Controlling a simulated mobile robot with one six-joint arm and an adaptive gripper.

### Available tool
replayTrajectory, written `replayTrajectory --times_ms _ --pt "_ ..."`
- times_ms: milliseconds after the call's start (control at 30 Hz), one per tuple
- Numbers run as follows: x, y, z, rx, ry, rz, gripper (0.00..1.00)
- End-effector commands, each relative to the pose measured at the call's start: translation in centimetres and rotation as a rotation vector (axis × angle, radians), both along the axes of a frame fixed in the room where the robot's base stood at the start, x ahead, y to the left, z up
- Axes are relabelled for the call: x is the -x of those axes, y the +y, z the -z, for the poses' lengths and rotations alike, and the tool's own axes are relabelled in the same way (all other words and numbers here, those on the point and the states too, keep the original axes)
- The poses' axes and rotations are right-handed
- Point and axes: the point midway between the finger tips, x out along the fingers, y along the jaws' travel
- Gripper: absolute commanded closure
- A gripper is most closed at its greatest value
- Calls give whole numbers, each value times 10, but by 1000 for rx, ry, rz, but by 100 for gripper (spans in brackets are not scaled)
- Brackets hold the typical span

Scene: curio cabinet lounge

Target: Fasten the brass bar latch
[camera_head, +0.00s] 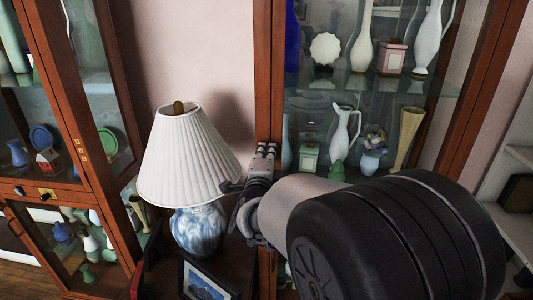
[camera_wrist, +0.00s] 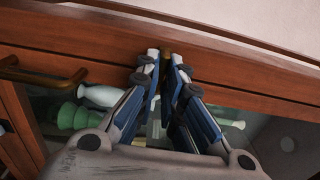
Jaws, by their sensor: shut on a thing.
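My gripper (camera_head: 266,150) reaches to the wooden front frame of the right-hand glass cabinet (camera_head: 277,70), just right of the lamp. In the wrist view, my gripper (camera_wrist: 167,62) has its fingertips close together on a small brass piece, which I take to be the brass bar latch (camera_wrist: 166,51). Only its top shows between the tips, against the reddish wooden rail (camera_wrist: 230,72). The rest of it is hidden by the fingers, so I cannot tell how it is turned. In the head view the latch is hidden by my gripper.
A lamp with a pleated white shade (camera_head: 187,160) and blue-white base (camera_head: 199,230) stands close left of my gripper. A framed picture (camera_head: 207,279) is below. A brass handle (camera_wrist: 40,72) sits left on the rail. Vases stand behind the glass. Another cabinet (camera_head: 75,110) is left.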

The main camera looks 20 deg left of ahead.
Motion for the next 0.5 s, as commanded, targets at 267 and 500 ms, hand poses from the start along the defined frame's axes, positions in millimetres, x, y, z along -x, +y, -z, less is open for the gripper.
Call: replayTrajectory --times_ms 267,500 --pt "0 0 0 -5 0 0 100" --pt "0 0 0 -4 0 0 83"
